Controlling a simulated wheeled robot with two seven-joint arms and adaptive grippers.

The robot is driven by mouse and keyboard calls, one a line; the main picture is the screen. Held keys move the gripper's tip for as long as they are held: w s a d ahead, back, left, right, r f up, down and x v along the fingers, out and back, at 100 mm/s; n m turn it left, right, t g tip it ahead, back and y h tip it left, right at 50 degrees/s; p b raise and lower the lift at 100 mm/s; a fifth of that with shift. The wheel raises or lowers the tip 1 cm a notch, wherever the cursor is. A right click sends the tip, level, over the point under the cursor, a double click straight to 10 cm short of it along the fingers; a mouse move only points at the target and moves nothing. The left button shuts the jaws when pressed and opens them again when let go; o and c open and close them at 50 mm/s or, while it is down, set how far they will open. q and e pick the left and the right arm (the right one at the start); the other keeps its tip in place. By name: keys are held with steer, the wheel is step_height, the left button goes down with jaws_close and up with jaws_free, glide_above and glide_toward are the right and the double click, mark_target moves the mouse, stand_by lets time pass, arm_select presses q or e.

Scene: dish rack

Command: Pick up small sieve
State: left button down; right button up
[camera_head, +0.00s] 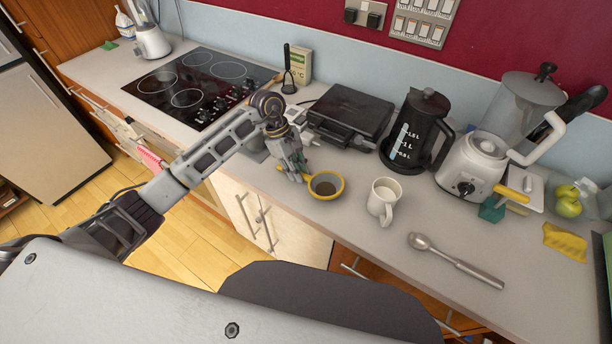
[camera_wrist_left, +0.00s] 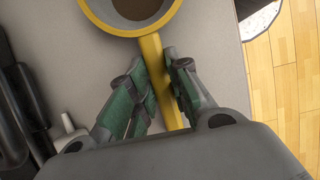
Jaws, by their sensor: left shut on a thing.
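The small sieve is a round bowl with a yellow rim (camera_head: 341,193) and a dark mesh, near the front edge of the counter. In the left wrist view its yellow handle (camera_wrist_left: 154,55) runs down from the rim between my fingers. My left gripper (camera_head: 295,172) is at the sieve's left side, shut on the handle. In the left wrist view the green-padded fingers of this gripper (camera_wrist_left: 163,95) sit on both sides of the handle. The lower handle is partly hidden by my fingers and wrist. My right gripper is not in view.
A white mug (camera_head: 384,200) stands just right of the sieve. A metal spoon (camera_head: 455,262) lies farther right. Behind are a black grill (camera_head: 348,113), a black kettle (camera_head: 417,130) and a blender (camera_head: 487,165). The cooktop (camera_head: 200,85) is at the left.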

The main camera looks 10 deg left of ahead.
arm_select(q)
steer(key=shift+r, duration=0.2)
step_height(320, 180, up, 10)
steer(key=b, duration=0.1)
steer(key=shift+f+b, duration=0.2)
steer(key=shift+b, duration=0.15)
stand_by(0.5)
steer(key=shift+r, duration=0.15)
